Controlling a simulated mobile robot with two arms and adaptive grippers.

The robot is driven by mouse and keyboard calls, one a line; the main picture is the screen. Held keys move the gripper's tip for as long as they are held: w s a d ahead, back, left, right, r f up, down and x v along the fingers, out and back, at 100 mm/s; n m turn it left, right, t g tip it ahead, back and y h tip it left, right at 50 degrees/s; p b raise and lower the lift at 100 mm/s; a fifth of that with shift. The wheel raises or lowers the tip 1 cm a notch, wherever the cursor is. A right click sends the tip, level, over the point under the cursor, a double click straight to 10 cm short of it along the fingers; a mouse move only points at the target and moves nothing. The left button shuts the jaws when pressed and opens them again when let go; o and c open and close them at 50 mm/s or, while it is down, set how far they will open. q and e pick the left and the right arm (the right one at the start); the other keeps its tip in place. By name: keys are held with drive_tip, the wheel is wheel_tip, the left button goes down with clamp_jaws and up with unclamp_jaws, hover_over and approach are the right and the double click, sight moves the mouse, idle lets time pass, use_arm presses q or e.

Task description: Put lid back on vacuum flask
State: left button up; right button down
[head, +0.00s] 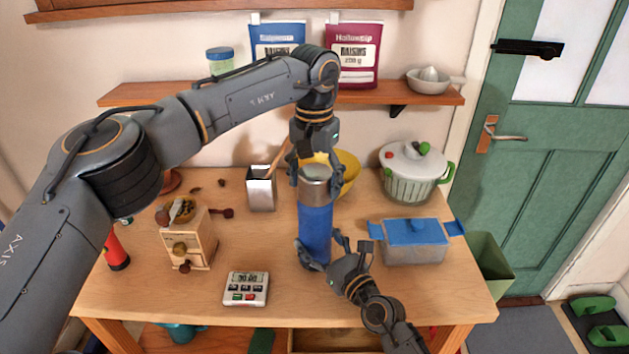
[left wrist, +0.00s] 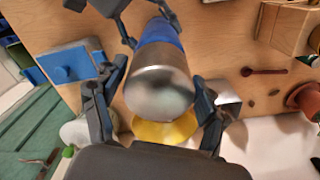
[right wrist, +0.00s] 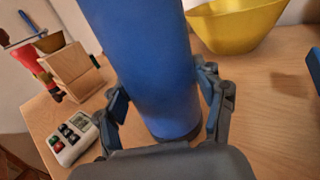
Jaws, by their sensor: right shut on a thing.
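The vacuum flask (head: 315,232) has a blue body and stands upright on the table. The steel lid (head: 314,190) sits on top of it, in line with the body; I cannot tell whether it is fully seated. The lid fills the middle of the left wrist view (left wrist: 158,92), with the blue body beyond it. My left gripper (head: 316,178) points down from above, its open fingers on either side of the lid with small gaps. My right gripper (head: 322,250) is shut on the lower part of the blue body, which also shows in the right wrist view (right wrist: 150,65).
A yellow bowl (head: 348,170) and a steel utensil holder (head: 261,190) stand close behind the flask. A blue-lidded box (head: 414,248) and a white-lidded pot (head: 410,185) are to the right. A timer (head: 246,289) and a coffee grinder (head: 188,245) are to the left.

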sight(314, 172)
idle(0.3)
use_arm(q)
drive_tip(key=shift+r, duration=2.2)
drive_tip(key=shift+o, duration=0.2)
